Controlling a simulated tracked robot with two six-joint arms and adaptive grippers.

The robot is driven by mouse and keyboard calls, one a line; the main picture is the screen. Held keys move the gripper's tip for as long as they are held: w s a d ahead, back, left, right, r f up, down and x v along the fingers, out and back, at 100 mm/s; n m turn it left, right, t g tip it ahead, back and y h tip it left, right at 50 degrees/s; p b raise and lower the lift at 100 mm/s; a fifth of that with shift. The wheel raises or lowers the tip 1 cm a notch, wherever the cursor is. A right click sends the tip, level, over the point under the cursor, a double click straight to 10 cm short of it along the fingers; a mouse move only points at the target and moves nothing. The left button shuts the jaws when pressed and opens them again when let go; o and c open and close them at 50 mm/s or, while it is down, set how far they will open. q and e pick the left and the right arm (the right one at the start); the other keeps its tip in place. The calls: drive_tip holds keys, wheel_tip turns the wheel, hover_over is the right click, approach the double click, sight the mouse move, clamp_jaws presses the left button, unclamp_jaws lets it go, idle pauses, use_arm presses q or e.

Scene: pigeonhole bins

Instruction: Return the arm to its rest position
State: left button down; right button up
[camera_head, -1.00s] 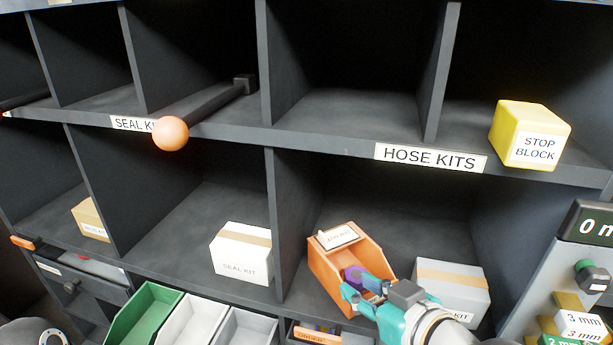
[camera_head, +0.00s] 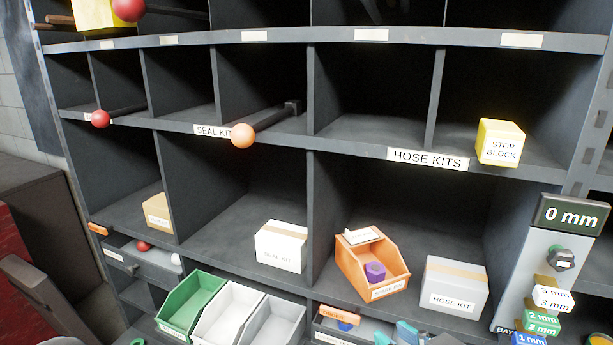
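My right gripper (camera_head: 395,334) shows only in part at the bottom edge, below the orange bin and the hose kit box. Its teal fingers look apart, with nothing seen between them. The rest of that arm is out of frame. The orange bin (camera_head: 385,291) stands in the lower right pigeonhole, with a purple piece (camera_head: 375,271) inside it and a white card (camera_head: 362,236) at its back. A small teal-green bit at the bottom left edge may be my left gripper (camera_head: 137,342); too little shows to tell its state.
A grey hose kit box (camera_head: 453,286) stands right of the orange bin. A white seal kit box (camera_head: 281,246) stands in the pigeonhole to its left. Green (camera_head: 190,302), white and grey bins sit below. An orange-tipped rod (camera_head: 243,134) sticks out. The yellow stop block (camera_head: 500,142) sits above.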

wheel_tip(320, 180, down, 26)
drive_tip(key=s+d+m+g+h, duration=0.1)
drive_tip(key=d+g+h, duration=0.1)
drive_tip(key=g, duration=0.5)
drive_tip(key=s+a+f+m+g, duration=0.1)
drive_tip(key=s+f+m+g, duration=0.1)
drive_tip(key=s+f, duration=0.4)
drive_tip(key=s+a+f+m+g+y, duration=0.1)
drive_tip(key=s+a+f+m+g, duration=0.1)
drive_tip(key=s+f, duration=0.4)
drive_tip(key=shift+f+m+g, duration=0.4)
drive_tip(key=shift+f+m, duration=0.4)
drive_tip(key=shift+f, duration=2.05)
